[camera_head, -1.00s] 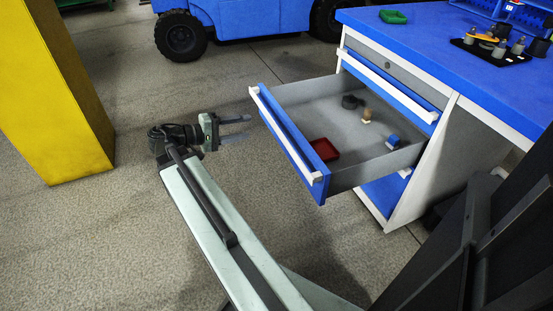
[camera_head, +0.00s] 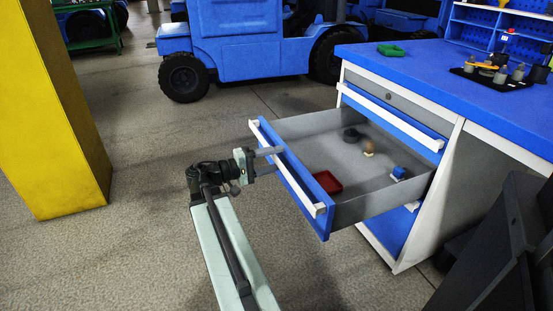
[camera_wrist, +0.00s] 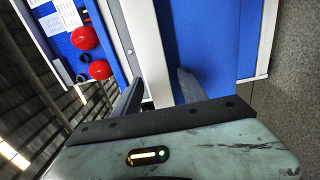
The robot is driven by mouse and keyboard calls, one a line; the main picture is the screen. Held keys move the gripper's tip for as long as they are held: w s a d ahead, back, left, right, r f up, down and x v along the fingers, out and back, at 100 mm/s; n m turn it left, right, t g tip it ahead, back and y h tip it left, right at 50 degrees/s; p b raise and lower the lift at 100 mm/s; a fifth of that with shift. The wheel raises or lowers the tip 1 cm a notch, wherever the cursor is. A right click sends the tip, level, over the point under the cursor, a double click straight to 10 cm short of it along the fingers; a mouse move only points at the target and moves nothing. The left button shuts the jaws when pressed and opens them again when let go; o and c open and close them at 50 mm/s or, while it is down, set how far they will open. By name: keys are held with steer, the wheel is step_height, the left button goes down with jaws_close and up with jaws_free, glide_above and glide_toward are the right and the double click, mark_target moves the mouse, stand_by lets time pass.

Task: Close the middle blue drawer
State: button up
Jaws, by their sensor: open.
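The middle blue drawer (camera_head: 294,190) is pulled well out of the workbench cabinet. Its blue front carries a white handle strip (camera_head: 283,165) along the top edge. Inside it are a red tray (camera_head: 327,181), a dark round part (camera_head: 351,135), a tan-topped piece (camera_head: 368,148) and a blue block (camera_head: 398,173). My gripper (camera_head: 270,160) is open at the drawer front, near the handle strip. In the wrist view my fingers (camera_wrist: 160,92) lie on either side of the white handle strip (camera_wrist: 147,50); I cannot tell whether they touch it.
The blue workbench top (camera_head: 430,80) holds a green tray (camera_head: 390,50) and a black mat with small parts (camera_head: 495,75). A yellow column (camera_head: 55,110) stands at left. A blue vehicle (camera_head: 250,45) stands behind. The floor between column and drawer is clear.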

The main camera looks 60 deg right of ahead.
jaws_close()
stand_by(1.4)
